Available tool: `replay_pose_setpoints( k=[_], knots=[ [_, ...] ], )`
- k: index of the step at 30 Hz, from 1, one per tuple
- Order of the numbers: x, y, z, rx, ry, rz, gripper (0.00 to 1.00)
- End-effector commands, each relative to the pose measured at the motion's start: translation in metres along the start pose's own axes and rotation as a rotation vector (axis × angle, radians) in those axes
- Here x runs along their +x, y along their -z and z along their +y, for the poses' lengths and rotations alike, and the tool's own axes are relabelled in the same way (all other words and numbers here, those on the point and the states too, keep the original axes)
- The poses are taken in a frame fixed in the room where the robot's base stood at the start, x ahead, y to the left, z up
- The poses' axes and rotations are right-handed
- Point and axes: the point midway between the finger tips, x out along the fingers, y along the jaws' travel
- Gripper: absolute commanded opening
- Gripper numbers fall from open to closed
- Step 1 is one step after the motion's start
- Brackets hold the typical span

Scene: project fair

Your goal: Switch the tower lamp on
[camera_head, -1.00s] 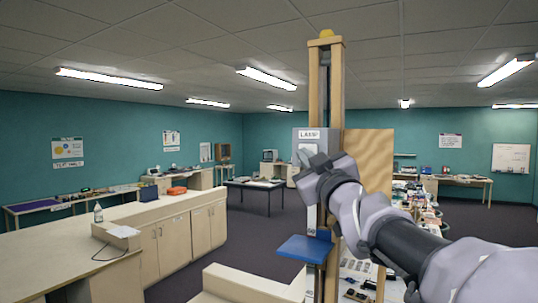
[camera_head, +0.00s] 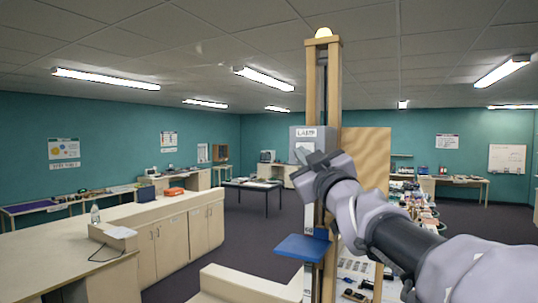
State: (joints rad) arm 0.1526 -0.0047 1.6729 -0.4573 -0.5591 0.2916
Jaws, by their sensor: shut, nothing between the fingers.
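The tower (camera_head: 334,90) is a tall wooden frame. The tower lamp (camera_head: 323,33) is a small dome on its top, and it shows pale and bright. A grey box labelled LAMP (camera_head: 307,133) is fixed to the tower's front, with a light switch plate (camera_head: 304,146) partly showing below the label. My gripper (camera_head: 313,157) is in front of the lower part of the box and hides much of the switch. It is shut with nothing held. I cannot tell whether its fingertips touch the switch.
A blue platform (camera_head: 303,247) juts from the tower below the box. A tan wooden panel (camera_head: 366,160) stands right behind my arm. A long counter (camera_head: 150,208) runs along the left, and a cluttered table (camera_head: 414,204) is at the right.

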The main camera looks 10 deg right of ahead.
Motion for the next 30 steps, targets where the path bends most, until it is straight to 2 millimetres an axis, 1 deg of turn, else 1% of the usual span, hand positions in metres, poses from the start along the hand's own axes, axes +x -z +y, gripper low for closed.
replay_pose_setpoints(
  k=[2,4,12,15,18,28,29,30],
  knots=[
    [-0.001,0.001,-0.001,0.0,0.0,0.001,0.0],
    [-0.006,0.004,-0.005,-0.001,0.0,0.003,0.0],
    [-0.034,0.022,-0.025,-0.002,0.001,0.004,0.0],
    [-0.04,0.027,-0.03,-0.001,0.0,0.002,0.0],
    [-0.042,0.03,-0.031,-0.001,0.0,0.001,0.0],
    [-0.042,0.03,-0.03,0.0,0.0,0.0,0.0],
    [-0.043,0.028,-0.031,0.002,-0.001,-0.004,0.0],
    [-0.048,0.018,-0.035,0.013,-0.004,-0.02,0.0]
  ],
)
